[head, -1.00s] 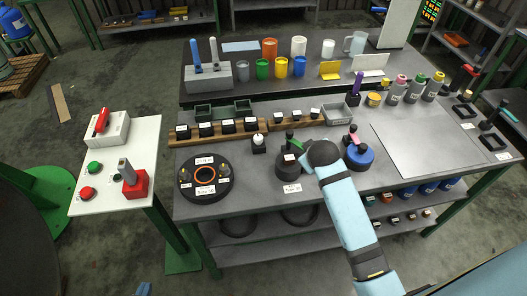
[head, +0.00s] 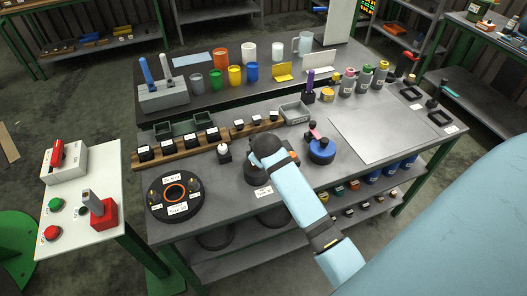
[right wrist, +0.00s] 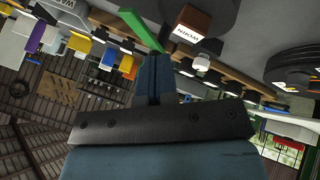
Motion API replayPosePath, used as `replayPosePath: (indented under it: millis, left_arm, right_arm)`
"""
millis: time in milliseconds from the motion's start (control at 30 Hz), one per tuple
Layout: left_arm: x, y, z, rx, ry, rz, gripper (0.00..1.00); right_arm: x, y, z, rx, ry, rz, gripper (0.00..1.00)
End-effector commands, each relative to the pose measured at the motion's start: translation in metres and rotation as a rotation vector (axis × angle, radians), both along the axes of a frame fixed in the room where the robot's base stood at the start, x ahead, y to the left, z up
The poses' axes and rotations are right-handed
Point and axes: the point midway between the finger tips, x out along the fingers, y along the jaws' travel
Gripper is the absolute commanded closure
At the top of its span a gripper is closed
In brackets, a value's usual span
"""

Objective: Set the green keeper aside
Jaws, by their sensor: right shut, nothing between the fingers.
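In the right wrist view the green keeper (right wrist: 140,30) shows as a slim green bar beside a brown block with a white label (right wrist: 188,24). My right gripper (right wrist: 152,60) is shut with nothing between its fingers. Its tips are close to the bar; I cannot tell whether they touch it. In the head view my right arm reaches over the dark round stand (head: 254,175) on the bench and hides the gripper and the keeper. My left gripper is not in view.
The black round fixture with an orange ring (head: 175,194) is left of the stand. A blue round base (head: 321,152) is close on the right. A row of black blocks (head: 179,143) is behind. A bare grey plate (head: 385,135) lies at right.

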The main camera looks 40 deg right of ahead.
Motion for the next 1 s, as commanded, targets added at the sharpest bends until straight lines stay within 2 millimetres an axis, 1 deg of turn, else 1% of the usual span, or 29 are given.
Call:
replayPosePath:
  millis: [33, 200, 400, 533, 867, 1000]
  left_arm:
    - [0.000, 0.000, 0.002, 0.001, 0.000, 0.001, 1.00]
    - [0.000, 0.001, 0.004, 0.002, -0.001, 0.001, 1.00]
    - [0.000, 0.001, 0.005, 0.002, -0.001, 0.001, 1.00]
    - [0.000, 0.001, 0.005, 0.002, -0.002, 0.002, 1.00]
    - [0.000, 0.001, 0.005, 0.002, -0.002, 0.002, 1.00]
    - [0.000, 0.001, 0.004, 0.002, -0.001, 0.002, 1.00]
  right_arm:
    - [0.005, -0.003, -0.007, 0.000, 0.004, 0.000, 1.00]
    - [0.020, -0.012, -0.031, 0.001, 0.002, -0.001, 1.00]
    - [0.031, -0.017, -0.046, 0.000, 0.001, -0.001, 1.00]
    - [0.032, -0.018, -0.049, 0.001, 0.000, -0.001, 1.00]
    - [0.033, -0.018, -0.049, 0.001, -0.001, 0.001, 1.00]
    - [0.038, -0.019, -0.049, 0.000, -0.001, 0.010, 1.00]
